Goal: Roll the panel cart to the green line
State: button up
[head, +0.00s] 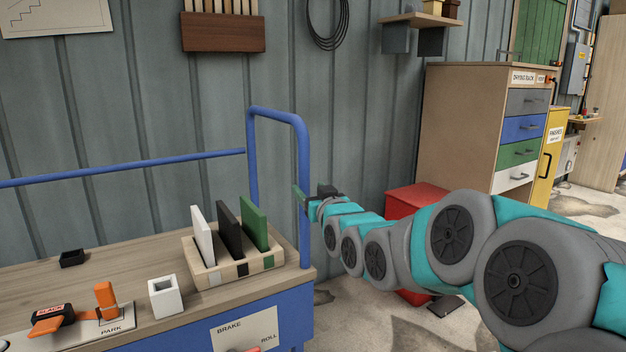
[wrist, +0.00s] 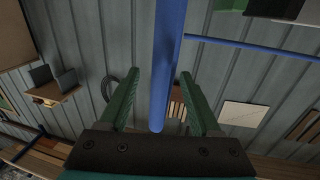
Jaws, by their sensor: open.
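The panel cart has a wooden top (head: 130,262), a blue body (head: 285,318) and a blue upright handle frame (head: 304,170) at its right end. A wooden rack (head: 222,275) on top holds a white, a black and a green panel (head: 253,224) upright. My gripper (head: 298,196) is at the handle frame's near post. In the wrist view, my gripper (wrist: 158,73) is open, with a green finger on each side of the blue post (wrist: 169,50); gaps show on both sides. The brake plate (head: 245,330) reads BRAKE and ROLL; its pink lever is mostly cut off. No green line is in view.
A PARK plate (head: 115,322) with orange parts, a white open block (head: 164,297) and a small black tray (head: 72,258) are on the cart top. A red box (head: 405,200) and a drawer cabinet (head: 460,130) stand right, behind my arm. A ribbed wall runs behind.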

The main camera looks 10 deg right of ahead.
aim_at(300, 181)
jog(key=shift+w+a+p, duration=0.15)
jog(key=shift+w+a, duration=0.05)
jog(key=shift+w, duration=1.05)
jog(key=shift+w+a+p, duration=0.15)
jog(key=shift+w, duration=1.05)
jog(key=shift+w+a+p, duration=0.15)
jog(key=shift+w+a, duration=0.05)
jog(key=shift+w, duration=1.05)
grip_shut()
